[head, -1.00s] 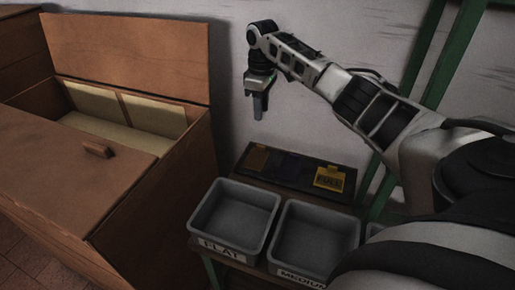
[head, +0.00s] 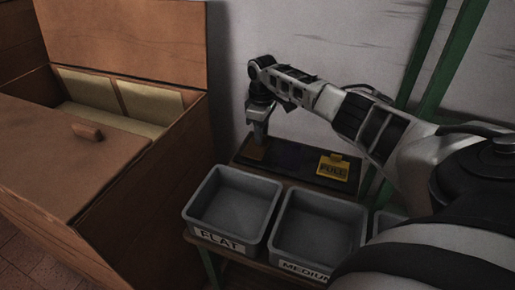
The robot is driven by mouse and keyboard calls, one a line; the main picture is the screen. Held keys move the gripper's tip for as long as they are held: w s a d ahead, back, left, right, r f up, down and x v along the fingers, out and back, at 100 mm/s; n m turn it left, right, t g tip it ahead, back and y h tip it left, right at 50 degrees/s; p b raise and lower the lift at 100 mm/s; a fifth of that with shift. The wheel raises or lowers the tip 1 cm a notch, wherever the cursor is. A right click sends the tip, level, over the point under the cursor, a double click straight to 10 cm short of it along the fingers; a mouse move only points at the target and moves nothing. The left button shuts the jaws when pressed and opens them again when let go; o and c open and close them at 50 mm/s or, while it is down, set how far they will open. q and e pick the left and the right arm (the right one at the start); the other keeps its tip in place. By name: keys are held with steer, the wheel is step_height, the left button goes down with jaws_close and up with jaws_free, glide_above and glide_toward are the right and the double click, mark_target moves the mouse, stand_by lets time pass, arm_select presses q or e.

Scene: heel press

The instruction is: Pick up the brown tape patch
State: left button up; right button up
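The brown tape patch (head: 254,152) is at the left end of a dark tray (head: 306,180) behind the grey bins. It is small, dim and partly covered by my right gripper (head: 260,140). That gripper points down with its fingertips at or just above the patch. I cannot tell if the fingers touch it or whether they are open or shut. A yellow patch (head: 333,168) marked FULL is at the right of the tray. My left gripper is not in view.
A grey bin (head: 191,213) labelled FLAT and a grey bin (head: 276,238) labelled MEDIUM stand in front of the tray. Part of a third bin shows at the right. A large brown wooden box (head: 180,160) with an open back lid is at the left. A green post (head: 440,75) rises behind my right arm.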

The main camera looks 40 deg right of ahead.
steer(key=shift+r, duration=0.1)
steer(key=shift+c, duration=0.3)
steer(key=c, duration=0.5)
jaws_close()
steer(key=shift+r, duration=0.1)
